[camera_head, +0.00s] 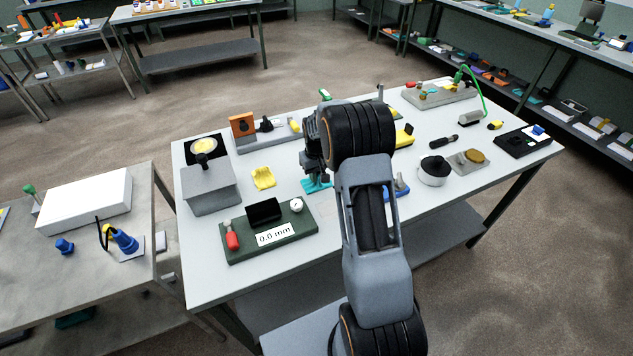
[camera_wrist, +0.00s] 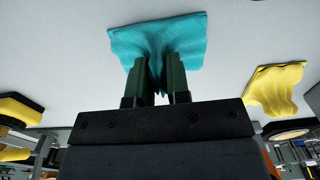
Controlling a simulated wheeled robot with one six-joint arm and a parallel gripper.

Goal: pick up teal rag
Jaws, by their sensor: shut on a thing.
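The teal rag (camera_wrist: 158,38) is pinched between the two fingers of my gripper (camera_wrist: 160,80) in the wrist view. Its middle is bunched up between the fingers and the rest spreads out beyond them. In the head view a part of the teal rag (camera_head: 316,185) shows below my gripper (camera_head: 314,172), at the middle of the white table. My arm hides some of the table around it. I cannot tell whether the rag still touches the tabletop.
A yellow cloth (camera_head: 263,178) lies to the left of the rag and also shows in the wrist view (camera_wrist: 276,88). A green gauge board (camera_head: 268,236) lies at the front left. A grey box (camera_head: 209,188) stands farther left. A white round pot (camera_head: 433,172) stands to the right.

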